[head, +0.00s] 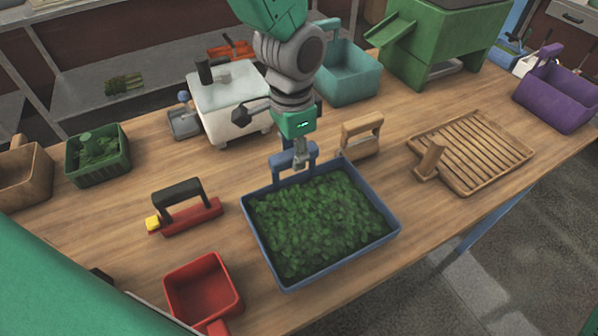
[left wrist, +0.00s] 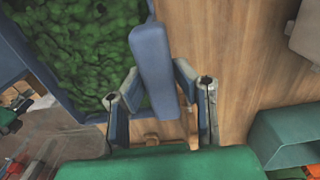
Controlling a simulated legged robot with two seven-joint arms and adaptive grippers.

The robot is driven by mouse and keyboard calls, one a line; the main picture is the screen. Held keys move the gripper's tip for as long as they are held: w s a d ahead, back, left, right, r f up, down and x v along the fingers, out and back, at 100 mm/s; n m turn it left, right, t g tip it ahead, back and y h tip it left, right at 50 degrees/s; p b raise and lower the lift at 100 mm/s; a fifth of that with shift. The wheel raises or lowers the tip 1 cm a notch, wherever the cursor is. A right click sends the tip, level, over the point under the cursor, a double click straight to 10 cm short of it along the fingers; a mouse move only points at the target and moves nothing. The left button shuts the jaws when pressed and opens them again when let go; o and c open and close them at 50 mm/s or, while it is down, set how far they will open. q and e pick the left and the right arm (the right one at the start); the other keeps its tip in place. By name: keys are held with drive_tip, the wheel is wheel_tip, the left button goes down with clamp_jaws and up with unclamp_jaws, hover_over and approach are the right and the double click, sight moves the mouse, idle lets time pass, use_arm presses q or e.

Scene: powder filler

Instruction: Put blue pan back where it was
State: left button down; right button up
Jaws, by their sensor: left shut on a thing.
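The blue pan (head: 391,235) is a rectangular tray full of green leafy pieces, at the front middle of the wooden table in the head view. Its raised blue handle (head: 280,163) is on the far side. My left gripper (head: 300,160) comes down from above and is shut on this handle. In the left wrist view the handle (left wrist: 152,65) stands between the two fingers of my left gripper (left wrist: 158,85), with part of the pan (left wrist: 60,92) at the left. The pan looks level; I cannot tell whether its base touches the table. My right gripper is not in view.
A red scoop (head: 203,290) and a red tool with a black handle (head: 187,212) lie left of the pan. A wooden-handled block (head: 361,140) and a slatted wooden tray (head: 475,150) are to the right. A white scale (head: 228,105) stands behind. Bare table (head: 400,195) shows right of the pan.

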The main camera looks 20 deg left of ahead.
sight(295, 175)
use_arm(q)
wheel_tip(295, 175, down, 4)
drive_tip(key=shift+r, duration=0.1)
drive_tip(key=shift+d, duration=0.55)
drive_tip(key=c, duration=1.3)
unclamp_jaws()
drive_tip(key=shift+d, duration=0.2)
drive_tip(key=shift+a, duration=0.7)
drive_tip(key=shift+a+r, duration=0.15)
drive_tip(key=shift+a, duration=0.05)
drive_tip(key=r, duration=0.3)
drive_tip(key=d+r, duration=0.1)
drive_tip(key=r, duration=0.6)
drive_tip(key=shift+d+r, duration=0.25)
drive_tip(key=shift+r, duration=0.05)
drive_tip(key=shift+a+r, duration=0.4)
drive_tip(key=shift+r, duration=0.1)
drive_tip(key=shift+a, duration=0.3)
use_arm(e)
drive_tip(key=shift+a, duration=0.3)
